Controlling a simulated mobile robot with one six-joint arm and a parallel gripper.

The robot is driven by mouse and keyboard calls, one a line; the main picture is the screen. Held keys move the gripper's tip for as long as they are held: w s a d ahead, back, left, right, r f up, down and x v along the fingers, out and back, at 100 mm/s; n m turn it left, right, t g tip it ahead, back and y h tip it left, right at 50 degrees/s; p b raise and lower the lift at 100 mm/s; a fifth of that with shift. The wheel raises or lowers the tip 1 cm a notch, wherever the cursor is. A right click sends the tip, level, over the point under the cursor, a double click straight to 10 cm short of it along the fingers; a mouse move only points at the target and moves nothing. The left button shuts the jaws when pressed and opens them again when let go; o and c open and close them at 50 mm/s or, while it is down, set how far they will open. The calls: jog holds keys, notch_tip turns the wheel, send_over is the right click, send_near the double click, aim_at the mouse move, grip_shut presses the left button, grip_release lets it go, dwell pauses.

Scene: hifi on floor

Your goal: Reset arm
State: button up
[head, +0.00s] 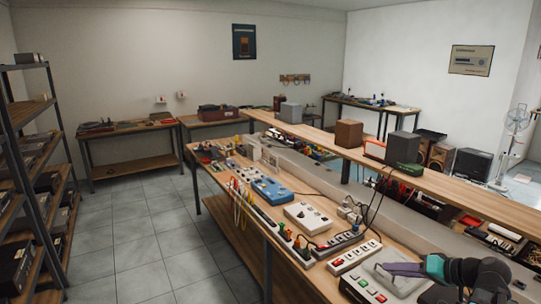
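The end of my arm shows at the bottom right of the head view, with dark rounded links and a teal band. My gripper (392,268) is the purple-grey part that points left from the band. It is over the near end of the long workbench (262,236), above a pale box with red and green buttons (370,289). I cannot tell whether it touches the box. The fingers are small and seen from the side, so their opening is unclear. I see nothing held in them.
White power strips (354,256), a white switch box (307,217), a blue device (271,190) and loose cables crowd the bench. A raised shelf (335,150) with speakers runs behind it. A dark shelving rack (40,160) stands at the left. The tiled floor (150,235) between is clear.

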jog(key=s+a+f+g+h, duration=0.25)
jog(key=a+f, duration=0.45)
jog(key=f, duration=0.4)
jog(key=s+a+f+n+g+h, duration=0.1)
jog(key=s+a+f+g+h, duration=0.2)
jog(key=a+f, duration=0.6)
jog(key=s+a+f+g+h, duration=0.15)
jog(key=a+f+g, duration=0.3)
jog(key=f, duration=0.85)
jog(key=s+f+g+b, duration=0.1)
jog(key=s+f+b, duration=0.5)
jog(key=f, duration=0.6)
jog(key=s+f+g+b, duration=0.2)
jog(key=s+f+b, duration=0.5)
jog(key=s+f, duration=0.3)
jog(key=s+f+g+b, duration=0.1)
jog(key=s+f+b, duration=0.5)
jog(key=f, duration=0.9)
jog(key=s, duration=0.2)
jog(key=shift+s+f+h, duration=0.25)
jog(key=shift+s+h, duration=0.15)
jog(key=shift+a, duration=0.1)
